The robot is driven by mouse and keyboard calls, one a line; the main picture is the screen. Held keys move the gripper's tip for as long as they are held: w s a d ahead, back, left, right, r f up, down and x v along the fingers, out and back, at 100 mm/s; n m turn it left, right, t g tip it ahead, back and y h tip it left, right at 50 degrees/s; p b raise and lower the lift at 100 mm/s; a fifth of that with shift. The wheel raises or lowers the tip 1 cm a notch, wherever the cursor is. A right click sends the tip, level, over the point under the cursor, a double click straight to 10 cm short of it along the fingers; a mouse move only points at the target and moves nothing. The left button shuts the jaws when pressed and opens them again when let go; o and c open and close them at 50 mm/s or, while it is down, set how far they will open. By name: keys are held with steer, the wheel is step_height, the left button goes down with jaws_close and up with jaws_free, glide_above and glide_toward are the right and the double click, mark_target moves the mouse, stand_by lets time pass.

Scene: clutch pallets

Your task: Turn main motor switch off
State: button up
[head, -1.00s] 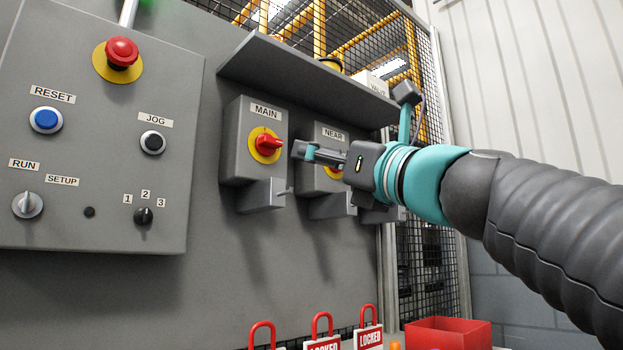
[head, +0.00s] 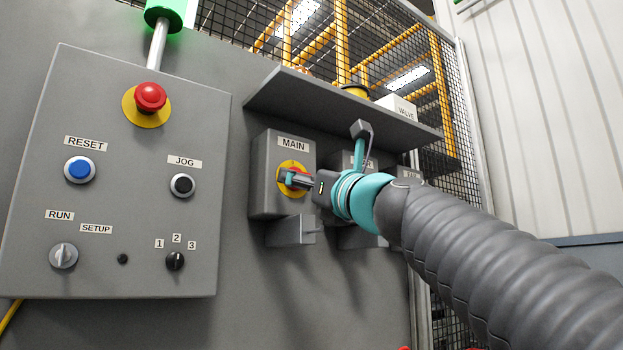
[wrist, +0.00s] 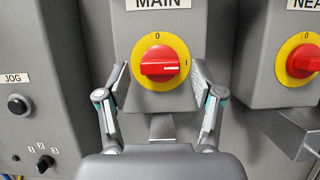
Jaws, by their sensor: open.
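The MAIN motor switch (wrist: 161,62) is a red rotary handle on a yellow disc, on a grey box under the MAIN label. In the wrist view its handle lies horizontal, with 0 marked at the top and I at the right. My gripper (head: 290,179) is in front of this switch in the head view and covers much of it. In the wrist view my gripper (wrist: 158,90) is open, with one finger on each side of the switch. The fingers look apart from the red handle.
The NEAR switch (wrist: 304,62) is just to the right, its box partly behind my gripper in the head view. A grey shelf (head: 340,107) juts out above the switch boxes. A control panel (head: 120,215) with a red emergency button (head: 150,97) stands to the left.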

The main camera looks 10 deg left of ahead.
steer(key=c, duration=1.1)
steer(key=shift+c, duration=0.2)
